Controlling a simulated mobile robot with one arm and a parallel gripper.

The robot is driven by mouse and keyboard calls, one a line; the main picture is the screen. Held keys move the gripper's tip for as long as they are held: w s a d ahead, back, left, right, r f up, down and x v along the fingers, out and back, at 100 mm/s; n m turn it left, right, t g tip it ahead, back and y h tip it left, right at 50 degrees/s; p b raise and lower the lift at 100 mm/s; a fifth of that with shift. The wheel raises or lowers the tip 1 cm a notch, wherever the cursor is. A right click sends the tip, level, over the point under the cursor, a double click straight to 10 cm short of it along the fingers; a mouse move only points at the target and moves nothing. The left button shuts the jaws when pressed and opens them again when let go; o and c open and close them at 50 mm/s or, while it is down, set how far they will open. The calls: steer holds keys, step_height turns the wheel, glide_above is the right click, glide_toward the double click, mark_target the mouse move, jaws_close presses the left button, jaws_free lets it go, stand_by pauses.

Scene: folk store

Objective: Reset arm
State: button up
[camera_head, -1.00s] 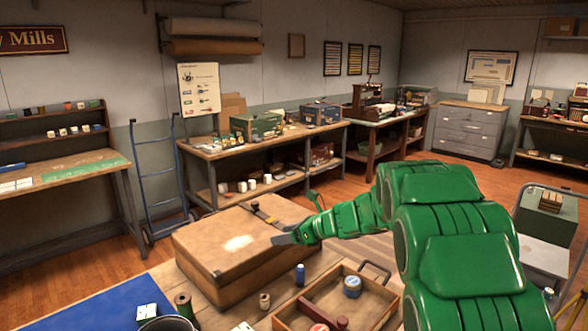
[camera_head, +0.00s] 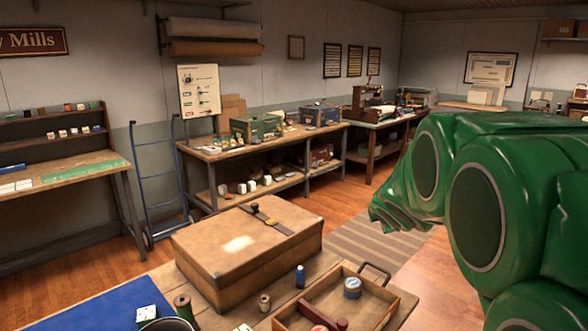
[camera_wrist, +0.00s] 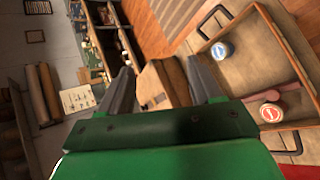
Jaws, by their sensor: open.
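My gripper (camera_wrist: 162,78) shows in the wrist view with its two grey fingers spread apart and nothing held between them. In the head view my green arm is folded back on the right side, and the fingers do not show there. A brown case (camera_head: 245,250) with a dark strap lies shut on the wooden table; in the wrist view the case (camera_wrist: 160,85) appears beyond and between the fingertips, apart from them.
A wooden tray (camera_head: 393,303) on the table holds a blue-labelled tin (camera_head: 352,288). A blue spool (camera_head: 300,276), a blue mat (camera_head: 95,312) and a green spool (camera_head: 184,307) stand nearby. A blue hand truck (camera_head: 160,185) and workbenches line the walls.

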steer(key=s+d+f+m+g+h, duration=0.1)
steer(key=s+f+m+g, duration=0.3)
steer(key=s, duration=0.6)
steer(key=s+d+f+m+g, duration=0.1)
steer(key=s+m+g, duration=0.1)
steer(key=s+m, duration=0.55)
steer(key=s+a+f+m+g+y, duration=0.1)
steer(key=s+a+m+g, duration=0.1)
steer(key=s, duration=0.6)
steer(key=s+a+f+m+g+y, duration=0.1)
steer(key=s+a+f+m+g, duration=0.1)
steer(key=s, duration=0.7)
steer(key=s+a+f+m+g+y, duration=0.1)
steer(key=s+a+f+m+g, duration=0.1)
steer(key=s+a, duration=0.3)
steer(key=s+m, duration=0.1)
steer(key=s, duration=0.3)
steer(key=shift+f, duration=0.1)
